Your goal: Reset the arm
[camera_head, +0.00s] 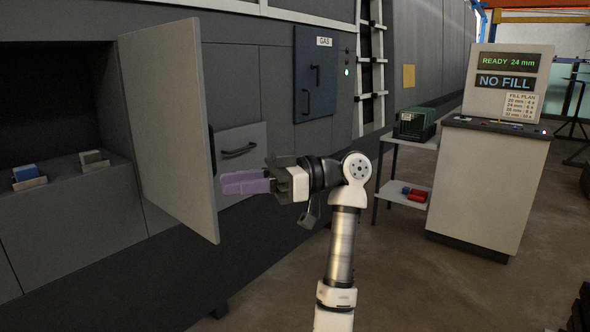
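My arm rises from the bottom middle, bends at a white joint, and reaches left. My gripper (230,183), with purple fingers, points left toward the open grey door's free edge. The fingers overlap the machine front in the picture, close to the door (165,110) and below its dark edge handle. Whether they touch the door cannot be told. The two fingers look close together from this side, so their opening is unclear. No held object is visible.
A small handled panel (250,135) is behind my gripper. A side table (405,190) and a console (485,180) stand right.

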